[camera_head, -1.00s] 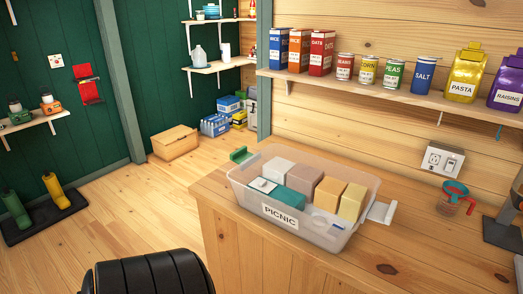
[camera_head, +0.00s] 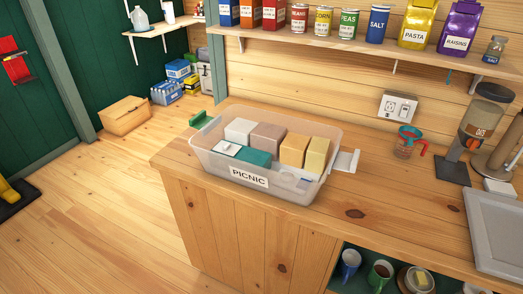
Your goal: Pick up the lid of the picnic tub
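The picnic tub (camera_head: 265,188) is a clear plastic bin with a PICNIC label, standing on the left part of the wooden counter (camera_head: 400,215). Its top is open, and several blocks lie inside, white, brown, tan, yellow and teal. A green piece (camera_head: 201,119) shows at its left end and a white piece (camera_head: 346,160) at its right end. No lid sits on the tub. A grey flat rectangular panel with a raised rim (camera_head: 497,232) lies on the counter at the right edge, partly cut off; I cannot tell whether it is the lid. Neither gripper is in view.
A shelf (camera_head: 385,52) with cans and bags runs above the counter. A measuring cup (camera_head: 407,142) and a dispenser (camera_head: 484,122) stand at the back right. Mugs (camera_head: 380,275) sit in a cubby below. Open floor (camera_head: 110,215) lies to the left. The counter between tub and panel is clear.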

